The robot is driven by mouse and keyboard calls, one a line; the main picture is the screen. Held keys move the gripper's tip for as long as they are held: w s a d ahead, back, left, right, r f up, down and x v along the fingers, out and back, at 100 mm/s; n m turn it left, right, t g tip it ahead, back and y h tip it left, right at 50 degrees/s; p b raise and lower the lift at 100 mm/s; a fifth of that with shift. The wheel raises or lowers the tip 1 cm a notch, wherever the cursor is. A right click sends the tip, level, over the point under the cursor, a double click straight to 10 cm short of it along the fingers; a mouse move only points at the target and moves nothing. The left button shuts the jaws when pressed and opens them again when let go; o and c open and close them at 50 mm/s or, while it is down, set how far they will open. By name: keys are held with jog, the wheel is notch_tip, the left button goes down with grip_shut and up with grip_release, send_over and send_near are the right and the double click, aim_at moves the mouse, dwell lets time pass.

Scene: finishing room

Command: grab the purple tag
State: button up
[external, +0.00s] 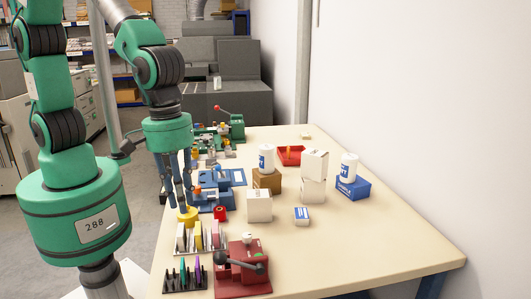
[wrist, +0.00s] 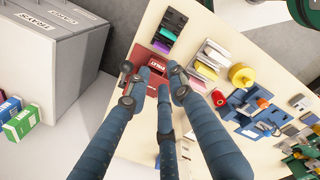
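The purple tag (external: 197,273) stands in a black slotted rack (external: 172,286) at the near left corner of the table, at the right end of a row with a green tag. In the wrist view the purple tag (wrist: 160,46) shows beyond my fingertips, near the red press. My gripper (external: 183,208) has blue fingers pointing down, over the table's left edge by a yellow round item. In the wrist view my gripper (wrist: 154,85) has its fingers spread, with nothing between them. It is apart from the tag.
A red press with a black lever (external: 243,268) stands right of the black rack. A second rack (external: 203,249) with white, yellow and pink tags is just behind it. White boxes (external: 259,206) and blue fixtures stand farther back. The table's right front is clear.

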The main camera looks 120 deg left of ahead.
aim_at(198, 263)
notch_tip(198, 263, down, 6)
jog(key=w+a+n, duration=0.1)
jog(key=w+n, duration=0.1)
jog(key=n, duration=0.1)
jog(key=shift+f+n+g, duration=0.2)
jog(key=shift+n+g, duration=0.2)
jog(key=shift+f, duration=0.1)
notch_tip(198, 263, down, 8)
jog(key=b, duration=0.1)
jog(key=shift+f, duration=0.2)
jog(key=shift+d+f+b, duration=0.15)
jog(key=shift+f+b, duration=0.45)
jog(key=shift+f, duration=2)
jog(key=shift+c, duration=0.2)
grip_shut()
